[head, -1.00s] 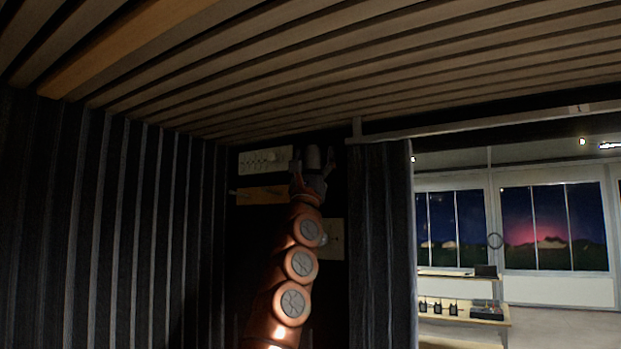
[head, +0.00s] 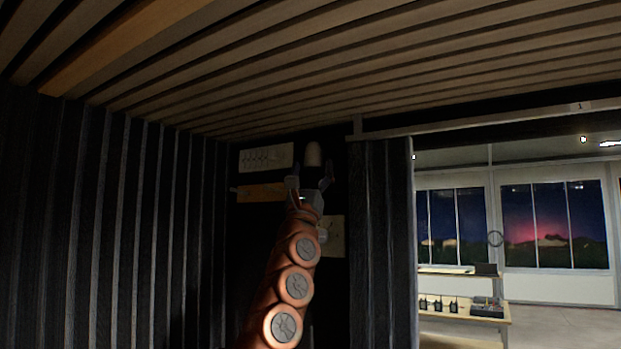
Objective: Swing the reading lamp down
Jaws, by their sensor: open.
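A small pale, rounded shape (head: 313,154), which looks like the reading lamp's head, hangs in the dark back corner under the slatted ceiling. My gripper (head: 312,172) is open, just below it in the picture. Its two fingers point up, one on each side of the shape's lower end. I cannot tell whether either finger touches it. The lamp's arm and mount are lost in the dark.
A white sheet with drawn marks (head: 266,158) and a wooden shelf or board (head: 262,192) are left of my gripper. A pale panel (head: 333,236) is behind my arm. A dark curtain (head: 380,240) hangs to the right, beside an opening onto a room with a bench (head: 465,308).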

